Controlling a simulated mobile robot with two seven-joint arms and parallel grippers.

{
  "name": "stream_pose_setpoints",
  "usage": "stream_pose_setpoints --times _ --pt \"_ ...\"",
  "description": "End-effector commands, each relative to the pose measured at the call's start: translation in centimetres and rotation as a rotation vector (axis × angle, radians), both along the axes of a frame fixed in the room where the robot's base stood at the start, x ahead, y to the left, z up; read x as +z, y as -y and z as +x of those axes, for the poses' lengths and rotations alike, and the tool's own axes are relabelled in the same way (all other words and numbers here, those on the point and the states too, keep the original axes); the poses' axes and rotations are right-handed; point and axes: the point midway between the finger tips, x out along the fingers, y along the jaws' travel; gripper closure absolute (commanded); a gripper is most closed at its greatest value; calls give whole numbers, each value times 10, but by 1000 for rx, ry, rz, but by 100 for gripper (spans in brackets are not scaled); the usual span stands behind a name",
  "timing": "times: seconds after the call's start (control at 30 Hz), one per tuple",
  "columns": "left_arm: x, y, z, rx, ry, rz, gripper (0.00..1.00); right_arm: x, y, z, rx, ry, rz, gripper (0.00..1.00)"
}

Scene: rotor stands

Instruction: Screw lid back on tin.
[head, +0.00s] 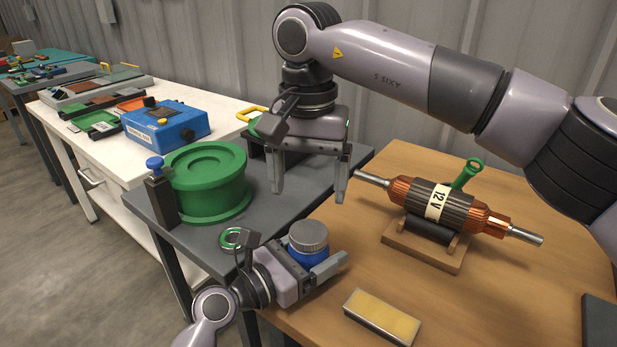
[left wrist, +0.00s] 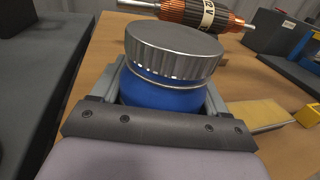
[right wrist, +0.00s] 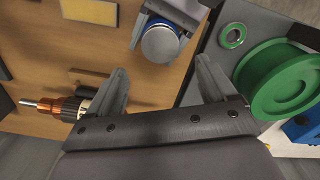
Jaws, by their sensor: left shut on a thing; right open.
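The blue tin (head: 308,259) stands upright between the fingers of my left gripper (head: 306,262), which is shut on its body. The ribbed grey lid (head: 308,235) sits on top of the tin. In the left wrist view the lid (left wrist: 174,50) covers the mouth of the blue tin (left wrist: 160,93), with a pale band under its rim; I cannot tell how tightly it is screwed. My right gripper (head: 309,192) is open and empty, pointing down above and behind the tin. In the right wrist view the lid (right wrist: 160,43) lies beyond its spread fingers.
A copper rotor (head: 440,203) rests on a wooden stand on the table, right of the tin. A yellow-topped block (head: 382,317) lies in front. A green spool (head: 205,182) and a green ring (head: 232,238) are on the grey bench at left. Bare table lies between tin and rotor.

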Motion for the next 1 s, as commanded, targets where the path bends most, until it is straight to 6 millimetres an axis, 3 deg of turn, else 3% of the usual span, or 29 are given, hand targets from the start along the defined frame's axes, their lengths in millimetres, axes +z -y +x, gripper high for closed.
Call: stream_pose_setpoints --times 0.6,0.97,1.0 --pt "-2 0 0 0 -3 1 100 -75 1 0 -2 -1 -1 16" --pt "-2 0 0 0 -3 1 100 -80 0 0 -2 0 0 16" --pt "-2 0 0 0 -3 1 100 -80 0 0 -2 0 0 19"
